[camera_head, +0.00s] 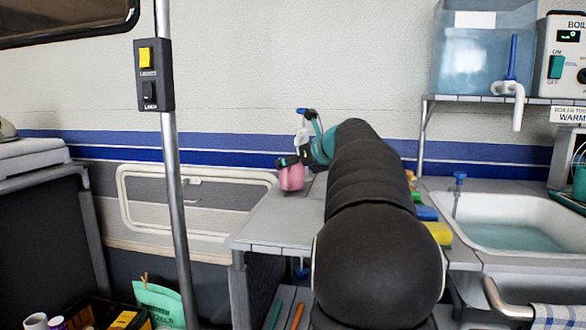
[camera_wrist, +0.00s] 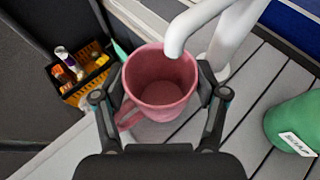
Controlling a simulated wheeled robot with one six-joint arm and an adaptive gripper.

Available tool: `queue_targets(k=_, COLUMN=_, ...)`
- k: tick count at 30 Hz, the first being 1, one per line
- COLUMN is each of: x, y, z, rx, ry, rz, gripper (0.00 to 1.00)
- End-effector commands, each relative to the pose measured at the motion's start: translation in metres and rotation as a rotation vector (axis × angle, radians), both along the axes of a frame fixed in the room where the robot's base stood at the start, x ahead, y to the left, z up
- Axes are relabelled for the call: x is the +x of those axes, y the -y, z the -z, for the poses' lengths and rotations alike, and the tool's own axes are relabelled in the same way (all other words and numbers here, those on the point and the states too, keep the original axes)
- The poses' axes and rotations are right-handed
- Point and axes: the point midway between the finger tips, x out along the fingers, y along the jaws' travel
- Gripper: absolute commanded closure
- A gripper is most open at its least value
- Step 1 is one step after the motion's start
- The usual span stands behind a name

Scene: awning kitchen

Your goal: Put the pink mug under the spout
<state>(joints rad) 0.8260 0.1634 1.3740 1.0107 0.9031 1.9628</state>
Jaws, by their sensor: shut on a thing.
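The pink mug (camera_wrist: 152,112) is upright between the two fingers of my gripper (camera_wrist: 160,84), which is shut on it. Its open top faces the wrist camera and looks empty; its handle points to the lower left. A white curved spout (camera_wrist: 186,30) comes in from the top right, and its tip overlaps the mug's far rim in the wrist view. In the head view the mug (camera_head: 291,179) hangs below my gripper (camera_head: 303,158) at the counter's far end, by a white tap with a blue top (camera_head: 302,132). I cannot tell whether the mug touches the counter.
The grey slatted counter (camera_head: 277,222) has free room in front. A green object (camera_wrist: 291,122) stands right of my gripper. The sink (camera_head: 520,205) is at the right, below a shelf with a water tank (camera_head: 480,60) and boiler (camera_head: 562,60). A metal pole (camera_head: 172,190) stands left.

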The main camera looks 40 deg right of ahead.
Motion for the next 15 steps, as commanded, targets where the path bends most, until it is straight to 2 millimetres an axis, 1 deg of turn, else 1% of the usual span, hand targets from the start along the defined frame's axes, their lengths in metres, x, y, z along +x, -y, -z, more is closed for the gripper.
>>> queue_targets(k=1, x=-0.0026, y=0.0047, z=0.0056, rx=0.0, ry=0.0, rz=0.009, gripper=0.63)
queue_targets(k=4, x=-0.0053, y=0.0088, z=0.0048, rx=0.0, ry=0.0, rz=0.015, gripper=0.63)
queue_targets(k=10, x=-0.0055, y=0.009, z=0.0039, rx=0.001, ry=-0.001, rz=0.017, gripper=0.63)
queue_targets(k=14, x=-0.005, y=0.0081, z=0.0072, rx=0.001, ry=-0.001, rz=0.015, gripper=0.63)
queue_targets(k=15, x=-0.0048, y=0.0079, z=0.0065, rx=0.001, ry=-0.001, rz=0.013, gripper=0.18)
